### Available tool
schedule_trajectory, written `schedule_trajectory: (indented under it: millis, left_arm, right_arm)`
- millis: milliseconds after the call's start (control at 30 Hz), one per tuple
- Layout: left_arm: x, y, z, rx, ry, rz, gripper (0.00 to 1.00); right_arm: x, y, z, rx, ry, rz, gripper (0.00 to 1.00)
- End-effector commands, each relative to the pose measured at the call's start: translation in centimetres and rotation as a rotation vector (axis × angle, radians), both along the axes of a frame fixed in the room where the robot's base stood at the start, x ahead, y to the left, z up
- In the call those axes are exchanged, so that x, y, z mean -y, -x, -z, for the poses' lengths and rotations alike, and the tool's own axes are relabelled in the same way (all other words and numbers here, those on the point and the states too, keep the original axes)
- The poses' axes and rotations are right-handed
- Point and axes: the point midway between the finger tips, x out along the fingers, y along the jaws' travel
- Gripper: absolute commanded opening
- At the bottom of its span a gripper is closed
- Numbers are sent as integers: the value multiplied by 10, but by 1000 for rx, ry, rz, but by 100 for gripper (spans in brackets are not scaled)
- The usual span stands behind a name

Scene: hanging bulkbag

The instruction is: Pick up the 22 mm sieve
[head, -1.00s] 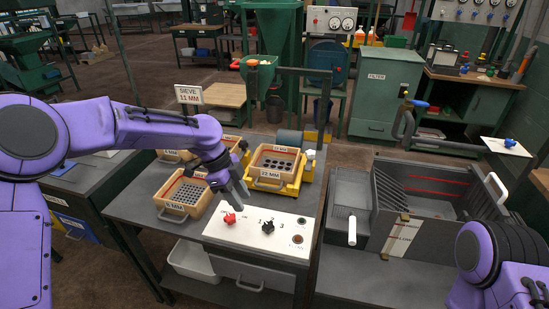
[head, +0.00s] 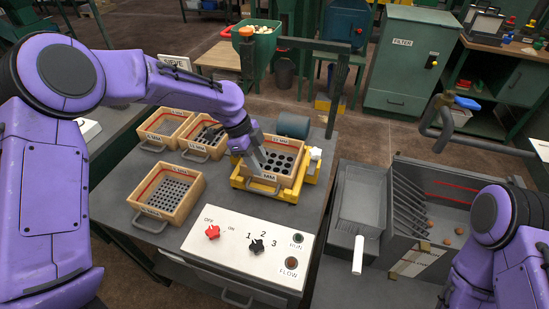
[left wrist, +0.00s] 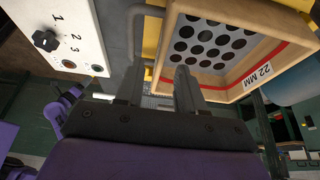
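The 22 mm sieve (head: 287,181) is a wooden box with a dark-holed plate, seated in a yellow frame (head: 313,178) on the grey bench. Its 22 MM label and holes (left wrist: 212,46) show in the left wrist view. My left gripper (head: 258,163) is over the sieve's near left part in the head view. In the left wrist view its two fingers (left wrist: 160,85) are apart, close to the sieve's wall and its grey handle. I see nothing held between them, and contact is unclear. My right gripper is out of view; only the right arm shows.
Three other wooden sieves stand left of it, the nearest (head: 170,190) having small holes. A white control panel (head: 232,262) with a red switch and black knob lies in front. A grey bin (head: 440,205) stands to the right.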

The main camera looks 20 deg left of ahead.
Motion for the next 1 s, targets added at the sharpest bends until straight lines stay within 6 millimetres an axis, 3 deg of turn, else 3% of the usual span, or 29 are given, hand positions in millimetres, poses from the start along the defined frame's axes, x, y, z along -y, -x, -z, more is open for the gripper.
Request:
schedule_trajectory:
  millis: [400,933,1000]
  left_arm:
    - [28,1,55,-1,0,2,38]
    - [30,1,62,-1,1,4,38]
    - [30,1,61,-1,1,4,16]
  right_arm:
    - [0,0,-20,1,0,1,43]
    - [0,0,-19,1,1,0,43]
    - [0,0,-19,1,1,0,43]
